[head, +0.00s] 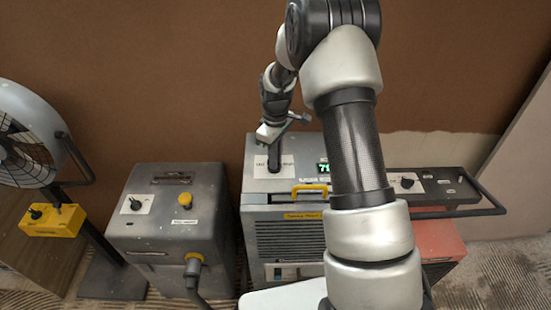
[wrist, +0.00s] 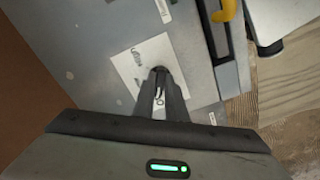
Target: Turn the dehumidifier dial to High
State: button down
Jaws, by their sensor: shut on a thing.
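The dehumidifier (head: 262,188) is the grey box with a front grille, a yellow handle (head: 310,189) and a green lit display (head: 323,168) partly behind my arm. Its dial plate (head: 261,161) is a white panel on the top face, also in the wrist view (wrist: 131,67). My gripper (head: 273,163) points down at this plate and is shut on the dial, with its fingertips at the plate in the wrist view (wrist: 160,78). The fingers hide most of the dial, so its pointer cannot be read. The plate's lettering is too small to read surely.
A grey machine (head: 165,240) with a knob and yellow button stands left. A fan (head: 25,135) with a yellow control box (head: 52,219) is farther left. A dark panel with another knob (head: 407,183) and a bar handle is right. A brown wall (head: 150,80) stands behind.

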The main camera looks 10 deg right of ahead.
jog(key=m+b, duration=0.2)
jog(key=m, duration=0.4)
jog(key=shift+a, duration=0.15)
jog(key=m+b, duration=0.1)
jog(key=m, duration=0.5)
jog(key=shift+a, duration=0.1)
jog(key=m, duration=0.6)
jog(key=shift+a+r+m, duration=0.1)
jog(key=shift+a+m, duration=0.05)
jog(key=shift+m, duration=0.25)
jog(key=m+p, duration=0.1)
jog(key=m, duration=0.3)
jog(key=shift+w+m, duration=0.1)
jog(key=shift+m, duration=0.2)
jog(key=c, duration=1.8)
grip_release()
notch_tip(320, 180, up, 17)
jog(key=shift+r, duration=0.2)
